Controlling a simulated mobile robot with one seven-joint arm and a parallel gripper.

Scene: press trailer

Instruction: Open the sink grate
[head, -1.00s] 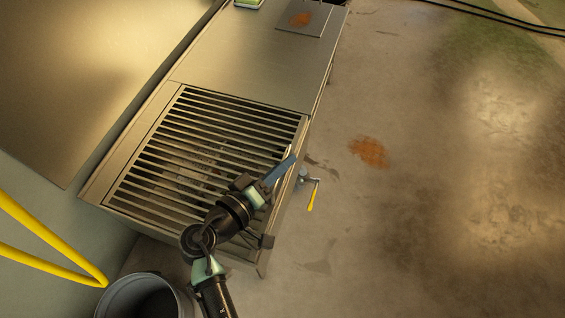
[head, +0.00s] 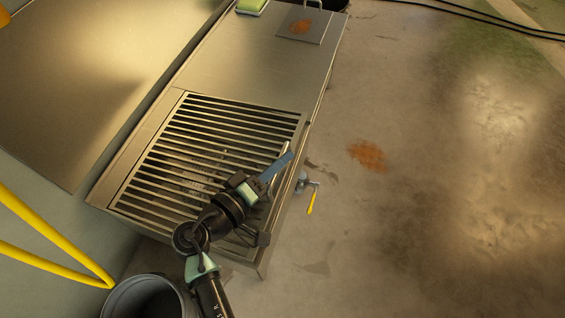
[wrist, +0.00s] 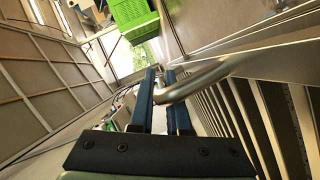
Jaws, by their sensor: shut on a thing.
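The sink grate (head: 170,160), a panel of parallel metal slats, lies over the sink in the steel counter in the head view. Its slats also show at the right of the wrist view (wrist: 262,120). A curved metal handle (wrist: 205,76) at the grate's edge passes between the blue fingers of my gripper (wrist: 165,90). In the head view my gripper (head: 278,166) is over the right edge of the grate, shut on the handle. The arm covers the grate's lower right part. I cannot tell whether the grate is lifted at all.
A tap with a yellow lever (head: 311,200) sticks out right of the sink. A green-topped item (head: 251,5) and a rusty plate (head: 300,30) lie on the far counter. The floor at right is clear.

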